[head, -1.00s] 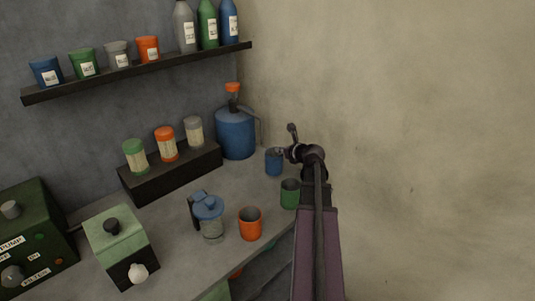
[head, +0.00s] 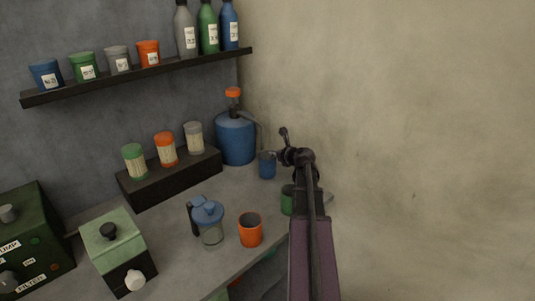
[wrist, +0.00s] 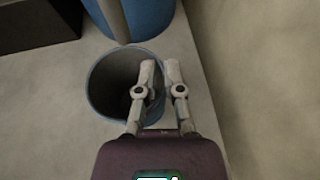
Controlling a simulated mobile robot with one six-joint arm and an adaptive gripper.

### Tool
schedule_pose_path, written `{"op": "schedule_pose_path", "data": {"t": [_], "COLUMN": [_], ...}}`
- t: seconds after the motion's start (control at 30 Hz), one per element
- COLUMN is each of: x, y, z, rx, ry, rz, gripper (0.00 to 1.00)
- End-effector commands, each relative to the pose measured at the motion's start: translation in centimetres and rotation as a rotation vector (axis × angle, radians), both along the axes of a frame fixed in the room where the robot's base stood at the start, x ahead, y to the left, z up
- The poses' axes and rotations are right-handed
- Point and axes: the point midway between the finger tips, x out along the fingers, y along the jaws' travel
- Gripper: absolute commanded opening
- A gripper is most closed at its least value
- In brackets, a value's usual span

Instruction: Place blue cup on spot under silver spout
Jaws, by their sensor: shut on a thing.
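The blue cup (head: 267,168) stands upright at the back right of the counter, in front of the blue jug (head: 235,142). The jug's silver spout (head: 258,128) curves down just above the cup's left side. In the wrist view, the spout (wrist: 115,18) reaches over the far rim of the empty-looking cup (wrist: 100,100). My gripper (wrist: 160,68) is shut on the cup's right wall, one finger inside and one outside. In the head view, my gripper (head: 280,157) is at the cup's right. I cannot see a marked spot or tell whether the cup touches the counter.
A green cup (head: 287,200) is partly hidden by my arm. An orange cup (head: 250,230) and a blue-lidded jar (head: 210,224) stand nearer. A black stand (head: 175,183) with several jars is left of the jug. The wall (head: 420,150) is close on the right.

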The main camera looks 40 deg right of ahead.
Motion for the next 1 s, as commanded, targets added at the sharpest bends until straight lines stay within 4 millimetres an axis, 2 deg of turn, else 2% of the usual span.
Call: {"op": "schedule_pose_path", "data": {"t": [0.27, 0.3, 0.4, 0.93, 0.97, 1.0], "x": [3.9, 3.5, 3.4, 3.4, 3.4, 3.4], "y": [-0.4, -0.3, -0.3, -0.3, -0.3, -0.3], "z": [0.0, -0.7, -1.2, -1.6, -1.5, -1.4], "rx": [-0.001, 0.0, 0.0, 0.0, 0.0, 0.0], "ry": [0.0, 0.0, 0.0, 0.0, 0.0, 0.0], "rz": [0.001, -0.001, -0.001, -0.001, -0.001, -0.001], "gripper": [0.0, 0.0, 0.0, 0.0, 0.19, 0.31]}}
